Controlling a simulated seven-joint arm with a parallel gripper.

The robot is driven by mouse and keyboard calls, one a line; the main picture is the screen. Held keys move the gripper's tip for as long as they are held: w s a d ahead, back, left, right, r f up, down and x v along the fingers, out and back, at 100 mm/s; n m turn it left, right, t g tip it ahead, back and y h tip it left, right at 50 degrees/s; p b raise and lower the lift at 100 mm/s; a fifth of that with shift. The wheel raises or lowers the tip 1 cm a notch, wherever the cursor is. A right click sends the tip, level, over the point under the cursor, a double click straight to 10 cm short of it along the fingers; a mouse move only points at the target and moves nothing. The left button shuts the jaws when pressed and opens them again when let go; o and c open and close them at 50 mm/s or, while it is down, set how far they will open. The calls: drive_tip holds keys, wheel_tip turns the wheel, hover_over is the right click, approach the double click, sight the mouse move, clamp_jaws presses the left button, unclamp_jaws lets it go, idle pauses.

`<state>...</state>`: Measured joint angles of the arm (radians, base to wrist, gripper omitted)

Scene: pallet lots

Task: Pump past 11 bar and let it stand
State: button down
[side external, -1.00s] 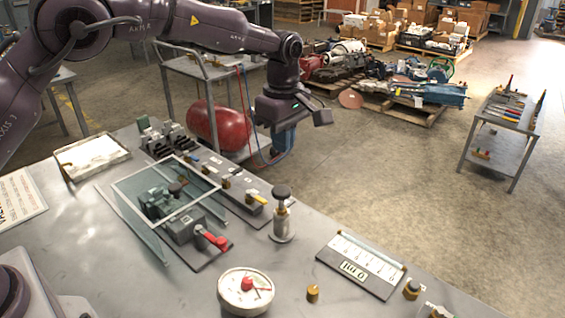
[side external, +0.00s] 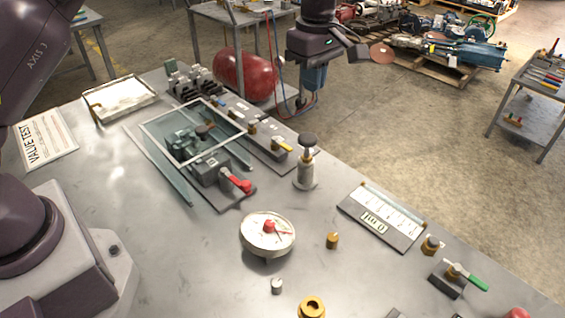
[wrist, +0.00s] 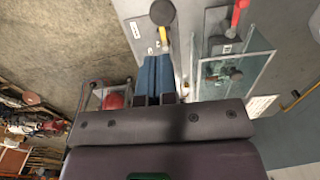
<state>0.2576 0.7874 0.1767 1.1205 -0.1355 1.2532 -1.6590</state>
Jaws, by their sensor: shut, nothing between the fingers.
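A hand pump (side external: 307,172) with a round black knob on a silver body stands upright on the bench. The knob also shows at the top of the wrist view (wrist: 162,12). A round white-faced gauge (side external: 266,234) with a red centre and needle stands in front of it; its reading is too small to tell. A red-handled valve (side external: 237,180) sits beside a clear guard (side external: 160,135). A yellow-handled valve (side external: 281,146) is behind the pump. My gripper (side external: 312,88) hangs beyond the bench's back edge, away from the pump. Its blue fingers (wrist: 155,62) are shut and empty.
A green-handled valve (side external: 463,275), brass fittings and a label plate (side external: 381,222) lie to the right. A white-filled tray (side external: 120,99) is at left. A red tank (side external: 244,75) stands behind the bench. The bench's front middle is mostly clear.

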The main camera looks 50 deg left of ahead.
sight(309, 136)
idle(0.4)
wheel_tip(309, 136, up, 3)
drive_tip(key=shift+r, duration=0.15)
wheel_tip(309, 136, down, 14)
drive_tip(key=shift+s+f, duration=0.1)
idle(0.7)
drive_tip(key=shift+f, duration=1.85)
